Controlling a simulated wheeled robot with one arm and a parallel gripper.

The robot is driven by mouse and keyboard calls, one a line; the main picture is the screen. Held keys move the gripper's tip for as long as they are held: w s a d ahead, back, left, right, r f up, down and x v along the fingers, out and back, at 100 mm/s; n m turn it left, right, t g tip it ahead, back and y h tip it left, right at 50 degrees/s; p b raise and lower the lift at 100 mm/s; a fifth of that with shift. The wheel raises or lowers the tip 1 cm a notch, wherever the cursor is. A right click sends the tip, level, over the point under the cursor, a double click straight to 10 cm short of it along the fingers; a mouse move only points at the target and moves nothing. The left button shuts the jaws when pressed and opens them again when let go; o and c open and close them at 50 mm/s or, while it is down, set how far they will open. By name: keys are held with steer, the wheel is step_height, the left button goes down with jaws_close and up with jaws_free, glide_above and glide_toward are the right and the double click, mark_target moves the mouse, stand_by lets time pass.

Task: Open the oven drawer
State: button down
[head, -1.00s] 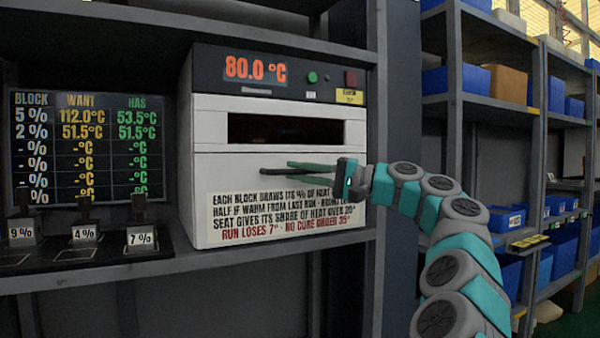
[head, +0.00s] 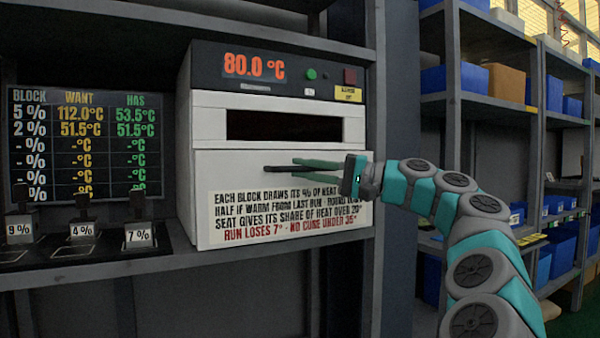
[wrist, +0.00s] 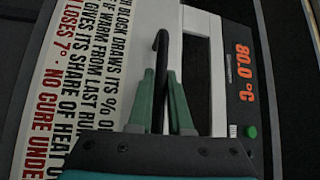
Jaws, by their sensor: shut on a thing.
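The white oven (head: 280,103) sits on a shelf, its display reading 80.0 °C. A dark slot window shows in its upper front. The lower white front panel (head: 215,172) bears a dark bar handle (head: 269,169) and a printed label. My gripper (head: 295,165) reaches in from the right with green fingers at the handle. In the wrist view the dark handle (wrist: 161,45) runs between the two fingers (wrist: 160,78), which are shut on it. I see no clear gap around the panel. Part of the handle is hidden by the fingers.
A black board (head: 85,140) with temperatures stands left of the oven. Several dark blocks with percent tags, one 7 % (head: 138,205), stand on the shelf at lower left. Shelves with blue bins (head: 470,76) are at right. A dark post stands just right of the oven.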

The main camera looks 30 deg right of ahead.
steer(key=s+b, duration=0.1)
steer(key=s, duration=2)
steer(key=shift+s+d+b, duration=0.2)
steer(key=shift+d+b, duration=0.1)
steer(key=shift+d, duration=0.1)
steer(key=c, duration=0.8)
jaws_free()
steer(key=shift+c, duration=0.2)
steer(key=shift+s+d, duration=0.1)
steer(key=v, duration=0.7)
steer(key=shift+s+d+p, duration=0.2)
steer(key=shift+d+p, duration=0.05)
steer(key=shift+p, duration=0.15)
